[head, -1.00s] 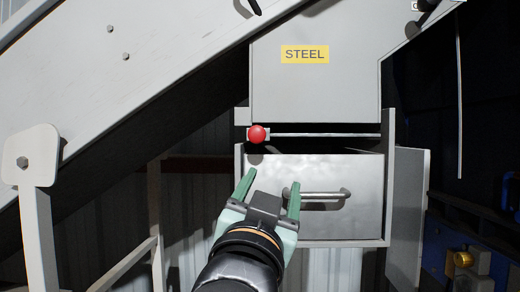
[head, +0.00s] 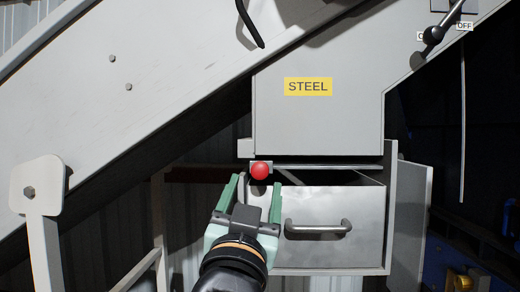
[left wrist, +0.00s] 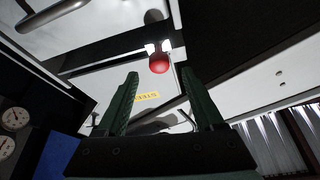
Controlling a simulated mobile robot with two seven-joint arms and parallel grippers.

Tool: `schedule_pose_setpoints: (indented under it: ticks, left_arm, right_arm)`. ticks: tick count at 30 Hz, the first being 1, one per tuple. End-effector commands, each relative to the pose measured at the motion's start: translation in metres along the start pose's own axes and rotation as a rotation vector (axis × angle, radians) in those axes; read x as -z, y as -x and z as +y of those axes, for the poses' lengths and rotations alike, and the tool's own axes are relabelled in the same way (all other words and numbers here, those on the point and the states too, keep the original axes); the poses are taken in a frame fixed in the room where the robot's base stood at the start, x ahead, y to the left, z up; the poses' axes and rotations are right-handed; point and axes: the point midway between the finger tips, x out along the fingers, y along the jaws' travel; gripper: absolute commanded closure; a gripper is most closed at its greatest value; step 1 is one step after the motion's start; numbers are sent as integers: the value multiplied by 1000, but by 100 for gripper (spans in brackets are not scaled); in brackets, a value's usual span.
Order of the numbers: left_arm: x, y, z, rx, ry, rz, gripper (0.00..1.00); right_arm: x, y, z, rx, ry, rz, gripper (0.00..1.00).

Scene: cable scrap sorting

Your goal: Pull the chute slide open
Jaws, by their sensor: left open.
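The chute slide shows as a thin plate edge (head: 320,166) under the grey chute box labelled STEEL (head: 318,120). A red ball knob (head: 261,171) sits at its left end; it also shows in the left wrist view (left wrist: 159,63). My left gripper (head: 250,183) is open, with its green fingers pointing up at the knob. In the left wrist view the knob appears beyond the two fingertips (left wrist: 157,82), roughly between them, and I see no contact. My right gripper is not in view.
A metal drawer (head: 355,207) with a bar handle (head: 318,227) hangs below the slide, close to my left gripper. A sloping grey chute (head: 160,75) fills the upper left. A lever (head: 436,34) is at the upper right.

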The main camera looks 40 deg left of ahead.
Motion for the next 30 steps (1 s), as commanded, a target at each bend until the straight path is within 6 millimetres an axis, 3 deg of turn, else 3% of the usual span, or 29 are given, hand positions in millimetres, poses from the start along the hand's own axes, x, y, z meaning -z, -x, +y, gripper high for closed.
schedule_pose_setpoints:
  ticks: [1, 9, 18, 30]
  left_arm:
    - [5, -6, -1, 0, -5, -4, 31]
    - [5, -18, 0, -8, -7, -1, 31]
    - [1, -60, 0, -4, -4, 2, 31]
    - [0, -65, 1, -5, -1, 3, 33]
  right_arm:
    - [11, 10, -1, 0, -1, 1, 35]
    - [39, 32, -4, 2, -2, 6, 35]
    - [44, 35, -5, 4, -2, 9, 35]
    - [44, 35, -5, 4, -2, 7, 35]
